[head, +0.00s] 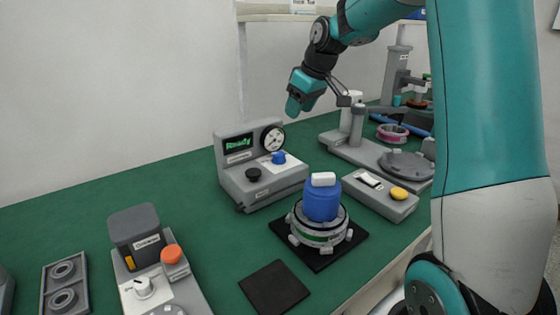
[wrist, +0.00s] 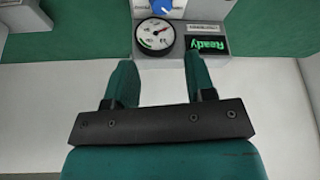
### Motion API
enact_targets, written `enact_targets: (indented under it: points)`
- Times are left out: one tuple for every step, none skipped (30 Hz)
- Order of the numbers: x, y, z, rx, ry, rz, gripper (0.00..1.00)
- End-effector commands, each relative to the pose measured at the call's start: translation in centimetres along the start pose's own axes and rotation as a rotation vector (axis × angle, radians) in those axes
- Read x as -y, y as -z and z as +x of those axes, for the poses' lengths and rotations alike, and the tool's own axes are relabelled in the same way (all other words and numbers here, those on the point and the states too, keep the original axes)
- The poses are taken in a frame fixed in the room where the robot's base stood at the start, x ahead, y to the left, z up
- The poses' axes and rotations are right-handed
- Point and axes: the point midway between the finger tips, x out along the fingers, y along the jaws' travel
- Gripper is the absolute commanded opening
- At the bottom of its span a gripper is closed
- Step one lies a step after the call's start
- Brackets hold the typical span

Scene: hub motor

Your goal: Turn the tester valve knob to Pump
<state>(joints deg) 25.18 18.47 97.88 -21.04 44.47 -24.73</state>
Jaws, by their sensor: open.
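The tester (head: 262,185) is a grey box on the green bench with a lit "Ready" screen (head: 239,143) and a round dial gauge (head: 272,138). Its blue valve knob (head: 278,157) sits below the gauge, beside a black knob (head: 253,174). In the wrist view the blue knob (wrist: 161,7) shows at the top edge, partly cut off, above the gauge (wrist: 155,36) and screen (wrist: 207,46). The marking by the knob is too small to read. My gripper (head: 296,106) is above and behind the tester, apart from it. In the wrist view its two fingers (wrist: 158,85) are open and empty.
A blue container with a white top (head: 322,200) stands on a round hub on a black mat (head: 312,258). A box with a yellow button (head: 398,193) is at right, a press-like fixture (head: 360,150) behind it. A device with an orange knob (head: 172,254) is front left.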

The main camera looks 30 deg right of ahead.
Motion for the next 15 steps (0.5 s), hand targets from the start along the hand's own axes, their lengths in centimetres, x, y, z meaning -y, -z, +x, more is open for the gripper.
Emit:
enact_targets:
  points:
    - [0.2,0.0,0.9,0.004,0.004,-0.001,0.50]
    - [0.2,-0.1,1.6,0.005,0.005,-0.001,0.50]
    - [0.2,-0.1,2.4,0.006,0.006,-0.002,0.50]
    - [0.2,-0.1,3.1,0.005,0.005,-0.002,0.50]
    - [0.2,-0.1,3.8,0.006,0.005,-0.002,0.50]
    - [0.3,-0.1,4.7,0.005,0.005,-0.002,0.50]
    - [0.3,-0.1,5.4,0.006,0.006,-0.002,0.50]
    - [0.3,0.0,6.1,0.005,0.006,-0.002,0.50]
    - [0.3,-0.1,7.0,0.006,0.006,-0.002,0.50]
    - [0.3,-0.1,7.7,0.006,0.005,-0.001,0.50]
    - [0.3,-0.1,8.4,0.006,0.005,-0.001,0.50]
    - [0.3,-0.1,9.3,0.005,0.005,-0.001,0.50]
    - [0.3,-0.1,10.0,0.005,0.005,-0.002,0.50]
    - [0.4,-0.1,10.7,0.006,0.005,-0.002,0.50]
    - [0.3,-0.1,11.5,0.005,0.005,-0.002,0.50]
